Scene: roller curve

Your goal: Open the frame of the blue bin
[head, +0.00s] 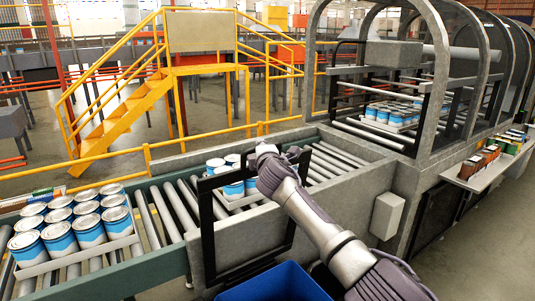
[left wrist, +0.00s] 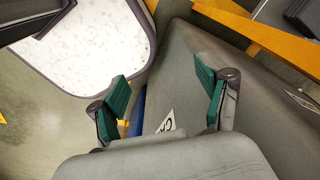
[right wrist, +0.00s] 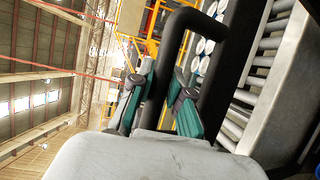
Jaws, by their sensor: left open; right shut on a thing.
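A blue bin (head: 275,284) shows at the bottom of the head view, only partly in the picture. A black frame (head: 207,225) stands upright beside the roller conveyor, just behind the bin. My right arm reaches up to the top of this frame. In the right wrist view my right gripper (right wrist: 160,98) is shut on a black bar of the frame (right wrist: 182,22), with a finger on each side. My left gripper (left wrist: 163,95) shows only in the left wrist view, open and empty. A small blue patch shows between its fingers; I cannot tell what it is.
Several blue-and-white cans (head: 88,228) stand in a tray on the rollers at left, and more cans (head: 233,188) stand behind the frame. A grey arched machine (head: 435,90) rises at the right. A side shelf (head: 492,165) holds small colourful items.

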